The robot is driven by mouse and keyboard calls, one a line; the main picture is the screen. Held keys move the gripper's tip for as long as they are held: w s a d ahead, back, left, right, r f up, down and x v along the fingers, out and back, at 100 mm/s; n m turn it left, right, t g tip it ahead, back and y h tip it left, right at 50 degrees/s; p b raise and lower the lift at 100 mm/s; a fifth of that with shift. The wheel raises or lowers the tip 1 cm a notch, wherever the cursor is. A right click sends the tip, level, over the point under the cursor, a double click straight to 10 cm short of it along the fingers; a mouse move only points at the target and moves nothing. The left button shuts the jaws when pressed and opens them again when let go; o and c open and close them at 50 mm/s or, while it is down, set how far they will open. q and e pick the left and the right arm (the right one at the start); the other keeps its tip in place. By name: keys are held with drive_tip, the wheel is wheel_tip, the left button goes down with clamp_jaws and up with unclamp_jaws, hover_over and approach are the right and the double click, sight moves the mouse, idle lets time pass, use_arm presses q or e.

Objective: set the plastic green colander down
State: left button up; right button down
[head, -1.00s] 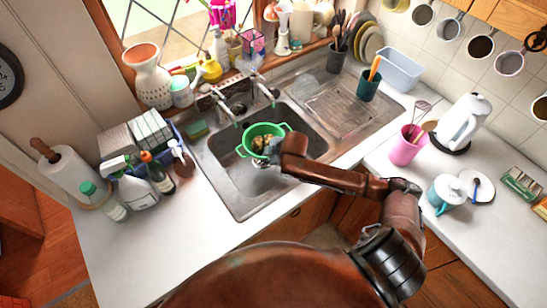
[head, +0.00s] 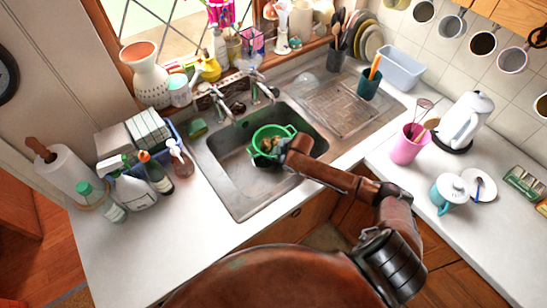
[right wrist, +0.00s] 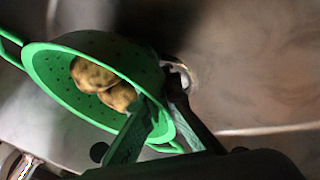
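The green plastic colander (head: 259,137) is in the sink basin area in the head view, with its open side tipped toward my right gripper. In the right wrist view the colander (right wrist: 50,75) is clearly tilted, and two brownish, potato-like things (right wrist: 100,82) lie inside against its wall. My right gripper (head: 277,158) is at the colander's near rim. In the right wrist view its fingers (right wrist: 158,100) straddle the rim, one inside and one outside, closed on it. Whether the colander's underside touches the basin is hidden. My left gripper is in neither view.
The steel sink (head: 236,190) surrounds the colander, with taps (head: 262,85) behind it and a ribbed drainer (head: 335,105) to the right. Spray bottles (head: 130,190) stand left. A pink pot (head: 407,150) and a white kettle (head: 465,122) stand right. The front-left counter is clear.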

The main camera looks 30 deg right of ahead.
drive_tip(key=shift+r, duration=0.1)
drive_tip(key=c, duration=2.2)
unclamp_jaws()
drive_tip(key=shift+o, duration=0.2)
drive_tip(key=p+v, duration=0.1)
drive_tip(key=v, duration=1.1)
drive_tip(key=shift+p, duration=0.4)
